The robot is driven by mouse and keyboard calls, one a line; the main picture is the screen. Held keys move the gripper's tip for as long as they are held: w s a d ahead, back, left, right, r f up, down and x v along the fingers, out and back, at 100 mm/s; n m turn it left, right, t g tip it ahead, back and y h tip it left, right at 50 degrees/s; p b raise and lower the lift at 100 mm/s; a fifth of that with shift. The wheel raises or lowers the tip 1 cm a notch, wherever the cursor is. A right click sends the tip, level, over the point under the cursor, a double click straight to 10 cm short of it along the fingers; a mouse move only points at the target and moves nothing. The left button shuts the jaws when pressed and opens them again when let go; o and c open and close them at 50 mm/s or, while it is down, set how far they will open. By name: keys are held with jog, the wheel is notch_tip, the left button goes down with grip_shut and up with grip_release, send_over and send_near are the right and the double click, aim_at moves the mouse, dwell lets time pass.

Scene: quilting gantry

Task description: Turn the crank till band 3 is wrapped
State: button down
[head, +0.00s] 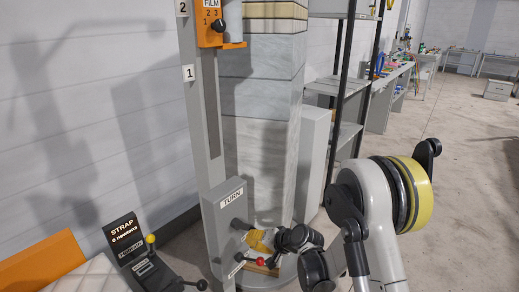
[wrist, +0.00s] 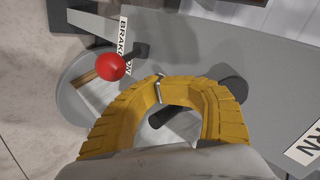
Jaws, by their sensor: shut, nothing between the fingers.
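My gripper (wrist: 160,85) has its yellow fingers shut tip to tip, with nothing between the tips. In the head view it is low in front of the grey TURN box (head: 224,200). A dark crank part (head: 241,224) sticks out of that box. In the wrist view a dark rod (wrist: 178,124) shows through the gap between the bowed fingers, and a dark end (wrist: 235,88) shows beside the right finger. I cannot tell whether the fingers touch it. The tall stack (head: 265,110) behind the mast looks wrapped in pale film; its bands are hard to tell apart.
A red-knobbed brake lever (wrist: 111,68) is close left of my fingers. The orange film carriage (head: 219,28) sits high on the grey mast (head: 205,110), above the 1 mark. A strap panel (head: 124,232) reading 0 newtons stands left. Open floor (head: 450,190) lies right.

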jog(key=shift+s+a+f, duration=0.1)
jog(key=shift+s, duration=0.05)
jog(key=shift+s+a, duration=0.65)
jog(key=shift+s, duration=0.2)
jog(key=shift+s+a, duration=0.65)
jog(key=shift+s, duration=0.2)
jog(key=c, duration=2.2)
grip_release()
